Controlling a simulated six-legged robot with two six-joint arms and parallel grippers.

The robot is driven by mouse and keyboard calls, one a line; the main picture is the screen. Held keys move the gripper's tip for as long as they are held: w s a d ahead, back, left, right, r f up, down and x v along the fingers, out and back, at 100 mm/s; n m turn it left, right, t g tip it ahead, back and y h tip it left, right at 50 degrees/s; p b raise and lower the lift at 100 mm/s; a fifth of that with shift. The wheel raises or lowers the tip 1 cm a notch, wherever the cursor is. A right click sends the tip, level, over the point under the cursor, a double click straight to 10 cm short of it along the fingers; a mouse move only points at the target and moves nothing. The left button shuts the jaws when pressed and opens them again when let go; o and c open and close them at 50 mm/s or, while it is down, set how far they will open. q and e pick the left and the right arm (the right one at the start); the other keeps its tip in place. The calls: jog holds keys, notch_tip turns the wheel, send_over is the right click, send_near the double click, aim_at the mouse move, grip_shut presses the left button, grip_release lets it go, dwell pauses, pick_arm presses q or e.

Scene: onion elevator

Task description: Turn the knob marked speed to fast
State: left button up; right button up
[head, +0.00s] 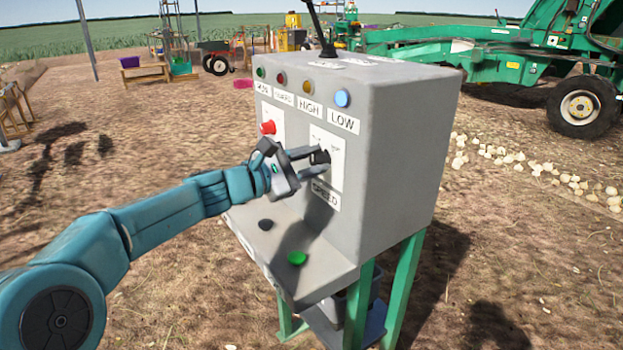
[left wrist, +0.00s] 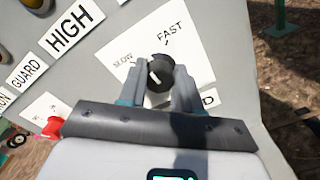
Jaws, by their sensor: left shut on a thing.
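The speed knob (head: 324,157) is a small dark round knob on a white plate on the front of the grey control box, above the label SPEED (head: 326,195). In the left wrist view, the black knob (left wrist: 160,68) has a short white mark on its face. The word SLOW (left wrist: 123,58) is at its upper left and FAST (left wrist: 172,38) at its upper right. The mark seems to lean up and left, but it is small. My left gripper (head: 312,158) has its fingers on both sides of the knob, shut on it.
A red button (head: 268,127) is left of the knob. A row of coloured lamps runs above, with a blue one (head: 342,98) over LOW. A green button (head: 297,258) and a dark one (head: 265,224) sit on the lower ledge. A black lever (head: 323,35) rises from the top.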

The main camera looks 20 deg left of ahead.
pick_arm(q)
jog(key=m+b, duration=0.5)
jog(key=shift+f, duration=0.3)
jog(key=m+b, duration=0.2)
jog(key=m, duration=0.1)
jog(key=shift+b, duration=0.3)
jog(key=shift+r+m+b, duration=0.15)
jog(key=shift+m+b, duration=0.25)
jog(key=shift+m, duration=0.4)
jog(key=o, duration=1.1)
jog(key=shift+c, duration=0.2)
jog(key=shift+s, duration=0.1)
jog(key=b+v, duration=0.1)
jog(key=v, duration=1.5)
